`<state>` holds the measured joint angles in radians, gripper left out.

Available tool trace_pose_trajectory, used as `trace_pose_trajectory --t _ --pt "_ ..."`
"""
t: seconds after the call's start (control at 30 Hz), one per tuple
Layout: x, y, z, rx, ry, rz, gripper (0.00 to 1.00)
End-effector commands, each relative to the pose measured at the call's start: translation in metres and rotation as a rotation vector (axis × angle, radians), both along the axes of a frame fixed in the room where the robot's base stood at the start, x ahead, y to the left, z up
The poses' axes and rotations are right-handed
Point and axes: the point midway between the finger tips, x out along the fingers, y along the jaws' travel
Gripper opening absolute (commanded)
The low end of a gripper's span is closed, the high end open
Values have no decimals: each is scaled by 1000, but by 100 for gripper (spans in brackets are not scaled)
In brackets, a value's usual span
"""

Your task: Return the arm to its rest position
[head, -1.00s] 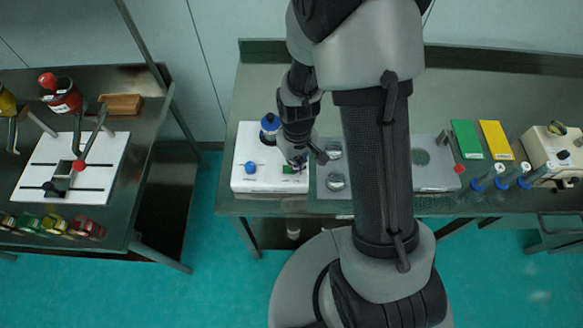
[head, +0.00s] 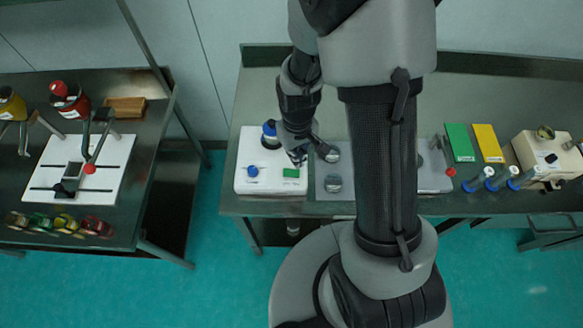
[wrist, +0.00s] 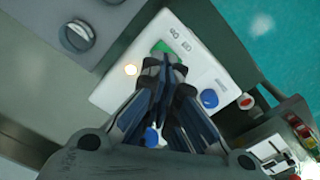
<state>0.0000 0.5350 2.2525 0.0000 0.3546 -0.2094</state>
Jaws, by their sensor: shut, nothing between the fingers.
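My gripper (head: 299,157) is shut and empty. In the head view it hangs over the back right part of a white machine (head: 270,180), just behind the green button (head: 290,173). In the wrist view my gripper (wrist: 170,70) shows with its fingers together over the white machine (wrist: 118,92). The green button is partly covered there by the fingertips. My arm (head: 380,150) stands upright across the middle of the head view and hides part of the bench.
The machine has a blue knob (head: 252,171) and a blue-topped part (head: 270,133). Green (head: 459,142) and yellow (head: 488,142) blocks stand farther right. A side table (head: 155,125) is at left.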

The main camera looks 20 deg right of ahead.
Motion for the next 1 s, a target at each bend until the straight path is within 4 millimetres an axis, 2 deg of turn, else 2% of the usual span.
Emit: trace_pose_trajectory --t 0.53,0.63,0.77,0.83,1.0 --pt "0 0 1 0 -1 0 0" --pt "1 0 7 1 -12 -3 0" --pt "2 0 34 0 -53 -20 0" --pt "-1 0 56 2 -85 -36 0" --pt "-22 0 109 6 -167 -78 0"
